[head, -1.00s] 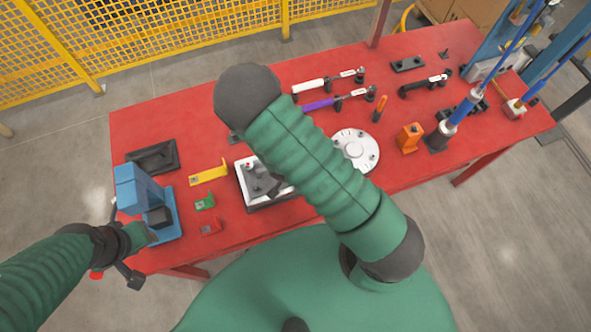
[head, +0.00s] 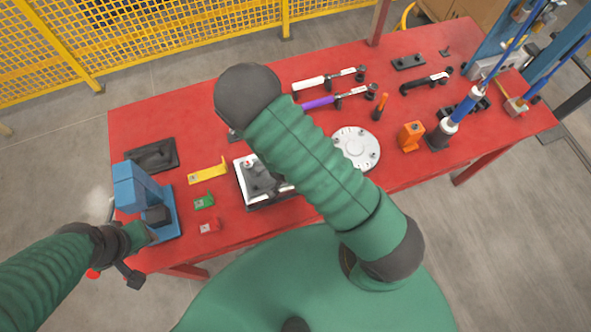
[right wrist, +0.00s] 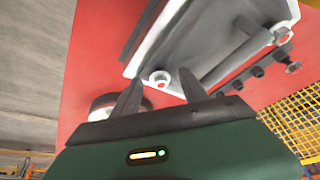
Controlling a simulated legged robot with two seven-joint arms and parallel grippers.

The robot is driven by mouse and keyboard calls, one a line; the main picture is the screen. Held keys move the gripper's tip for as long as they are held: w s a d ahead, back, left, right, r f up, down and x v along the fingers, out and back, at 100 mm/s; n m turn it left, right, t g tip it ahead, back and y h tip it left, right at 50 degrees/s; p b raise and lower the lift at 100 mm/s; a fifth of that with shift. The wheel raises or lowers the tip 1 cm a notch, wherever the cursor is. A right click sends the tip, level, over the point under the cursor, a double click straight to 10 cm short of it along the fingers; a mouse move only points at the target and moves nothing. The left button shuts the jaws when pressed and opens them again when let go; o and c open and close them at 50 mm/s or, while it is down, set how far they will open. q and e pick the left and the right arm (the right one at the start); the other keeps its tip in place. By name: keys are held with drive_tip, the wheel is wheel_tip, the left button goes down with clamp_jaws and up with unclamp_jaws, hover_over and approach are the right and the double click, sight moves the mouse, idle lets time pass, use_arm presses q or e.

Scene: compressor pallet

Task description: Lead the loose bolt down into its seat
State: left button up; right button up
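A white-framed tray with a grey block (head: 262,178) stands at the table's front, partly behind my right arm. In the right wrist view, a white part (right wrist: 215,45) has a round boss with a hole (right wrist: 160,78) close beyond my right gripper (right wrist: 160,82). The right fingers are apart, with no bolt visible between them. A small screw-like piece (right wrist: 293,67) shows at the right there; I cannot tell if it is the loose bolt. In the head view the right gripper is hidden. My left gripper (head: 116,275) hangs by the table's left front edge; its fingers are unclear.
A blue press-like fixture (head: 150,200) stands near my left gripper. Yellow (head: 208,170), green (head: 204,202) and red (head: 210,226) pieces lie beside the tray. A white round flange (head: 356,149) and an orange block (head: 411,135) are to the right.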

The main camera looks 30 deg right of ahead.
drive_tip(key=p+v, duration=1.4)
drive_tip(key=v, duration=0.2)
drive_tip(key=shift+a+r+p, duration=0.2)
drive_tip(key=shift+r+p, duration=0.2)
